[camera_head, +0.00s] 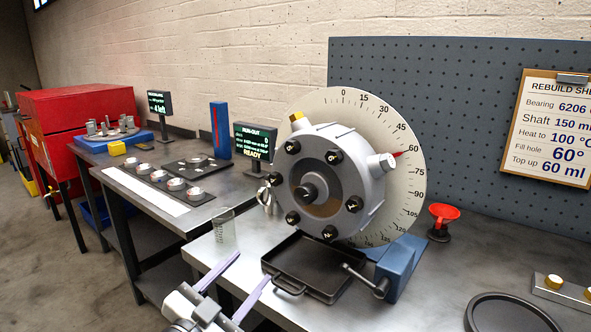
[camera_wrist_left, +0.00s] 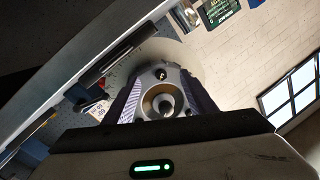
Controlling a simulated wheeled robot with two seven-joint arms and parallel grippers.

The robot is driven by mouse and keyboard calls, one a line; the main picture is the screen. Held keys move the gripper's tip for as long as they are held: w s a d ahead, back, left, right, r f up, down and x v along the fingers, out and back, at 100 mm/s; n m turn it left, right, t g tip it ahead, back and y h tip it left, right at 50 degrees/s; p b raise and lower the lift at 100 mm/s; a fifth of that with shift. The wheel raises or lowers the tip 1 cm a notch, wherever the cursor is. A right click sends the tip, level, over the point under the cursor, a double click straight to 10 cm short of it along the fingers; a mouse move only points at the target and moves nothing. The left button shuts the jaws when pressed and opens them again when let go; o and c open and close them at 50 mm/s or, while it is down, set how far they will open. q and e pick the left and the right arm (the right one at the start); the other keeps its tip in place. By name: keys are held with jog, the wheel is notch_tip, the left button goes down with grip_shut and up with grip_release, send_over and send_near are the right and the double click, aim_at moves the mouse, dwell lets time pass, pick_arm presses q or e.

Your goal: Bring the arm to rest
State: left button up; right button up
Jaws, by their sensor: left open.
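The grey rotor drum (camera_head: 340,190) with black knobs around its face stands upright before a white degree dial (camera_head: 398,130). A red mark on the dial sits near 60. A yellow cap (camera_head: 298,121) is at its top left and a light plug (camera_head: 381,163) on its right side. My left gripper (camera_head: 253,266) is open and empty, low in front of the bench edge, left of the black tray (camera_head: 318,270) and apart from the rotor. In the left wrist view the rotor (camera_wrist_left: 165,98) shows beyond and between the spread fingers. My right gripper is not in view.
A glass beaker (camera_head: 224,227) stands near the bench's left edge, close to my left fingers. A blue vise-like block (camera_head: 402,264), a red funnel (camera_head: 443,214) and a round black dish (camera_head: 510,314) are to the right. A run-out display (camera_head: 255,143) reads READY.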

pick_arm(q)
jog(key=s+a+f+n+g+y, duration=0.3)
jog(key=s+f, duration=0.3)
jog(key=f, duration=0.1)
jog(key=s+a+f+n+g+y, duration=0.2)
jog(key=s+a+f+n+y, duration=0.1)
jog(key=s+f, duration=0.3)
jog(key=s+a+f+n+g, duration=0.1)
jog(key=s+a+f+g, duration=0.15)
jog(key=s, duration=0.45)
jog(key=s+a+f+n+g+y, duration=0.1)
jog(key=s+f+g, duration=0.2)
jog(key=s, duration=0.4)
jog(key=s+a+f+g, duration=0.1)
jog(key=s+f+g, duration=0.15)
jog(key=s, duration=0.55)
jog(key=w+d+f+t+h, duration=0.1)
jog(key=w+d+f+t, duration=0.1)
jog(key=f, duration=0.3)
jog(key=w+d+f+t, duration=0.2)
jog(key=d+f+t, duration=0.1)
jog(key=f, duration=0.3)
jog(key=shift+w+f+h, duration=0.2)
jog(key=shift+w+h, duration=0.1)
jog(key=shift+h, duration=0.1)
jog(key=shift+d, duration=0.1)
